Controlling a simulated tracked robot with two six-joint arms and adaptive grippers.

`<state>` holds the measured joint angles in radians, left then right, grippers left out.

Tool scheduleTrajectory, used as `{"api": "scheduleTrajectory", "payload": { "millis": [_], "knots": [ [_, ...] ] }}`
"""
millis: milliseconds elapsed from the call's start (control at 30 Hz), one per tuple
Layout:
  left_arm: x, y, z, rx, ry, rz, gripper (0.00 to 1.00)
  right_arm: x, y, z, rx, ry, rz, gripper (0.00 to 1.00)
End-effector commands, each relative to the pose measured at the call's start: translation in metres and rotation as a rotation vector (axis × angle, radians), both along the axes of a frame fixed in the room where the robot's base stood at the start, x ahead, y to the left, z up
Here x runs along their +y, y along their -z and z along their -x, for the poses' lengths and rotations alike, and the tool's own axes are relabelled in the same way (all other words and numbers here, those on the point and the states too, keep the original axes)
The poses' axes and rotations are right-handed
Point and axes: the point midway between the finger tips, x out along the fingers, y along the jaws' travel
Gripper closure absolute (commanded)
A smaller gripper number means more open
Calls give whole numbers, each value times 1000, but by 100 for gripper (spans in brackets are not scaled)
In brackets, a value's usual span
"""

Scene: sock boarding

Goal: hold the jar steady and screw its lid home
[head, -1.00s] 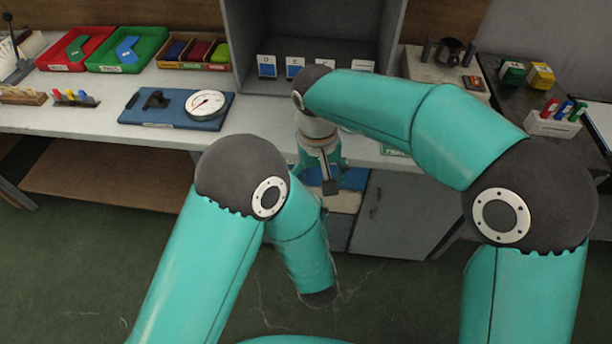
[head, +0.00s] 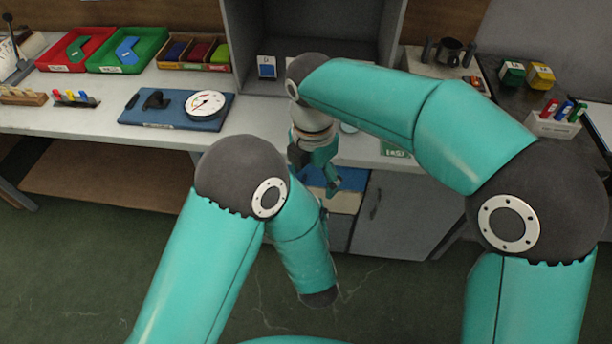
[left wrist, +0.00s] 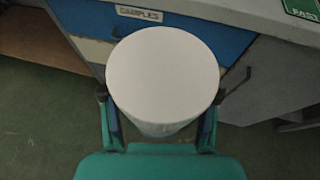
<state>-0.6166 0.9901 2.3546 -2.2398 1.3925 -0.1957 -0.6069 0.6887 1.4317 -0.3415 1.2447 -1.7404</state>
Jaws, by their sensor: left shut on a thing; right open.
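In the left wrist view a round, pale white top faces the camera, with a short pale side below it; I take this to be the jar (left wrist: 162,75). I cannot tell whether the white disc is its lid. My left gripper (left wrist: 160,98) has one finger on each side of it and is shut on it. In the head view the left gripper and the jar are hidden behind my own arms. My right gripper (head: 318,170) is open in front of the bench edge, with its fingers apart and nothing visible between them. It does not show in the left wrist view.
The bench (head: 260,115) holds a blue board (head: 140,117) with a dial gauge (head: 205,104), a red tray (head: 95,42) and a green tray (head: 150,45). A blue drawer (left wrist: 205,30) is behind the jar. Open floor lies below.

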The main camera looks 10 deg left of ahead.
Motion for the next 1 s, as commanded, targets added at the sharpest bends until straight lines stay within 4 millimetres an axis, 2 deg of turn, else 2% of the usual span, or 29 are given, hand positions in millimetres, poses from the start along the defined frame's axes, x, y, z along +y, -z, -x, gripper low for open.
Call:
{"api": "scheduleTrajectory", "payload": {
  "millis": [200, 400, 833, 1000],
  "knots": [
    [0, 0, 0, -1, 0, 0, 100, 8, -3, 6, 21, -388, -14, 21],
    [0, 0, 0, -1, 0, 0, 100, 12, -5, 10, 29, -579, -24, 21],
    [0, 0, 0, -1, 0, 0, 100, 13, -4, 10, 29, -619, -25, 21],
    [0, 0, 0, -1, 0, 0, 100, 13, 4, 10, 33, -618, -24, 21]
  ]
}}
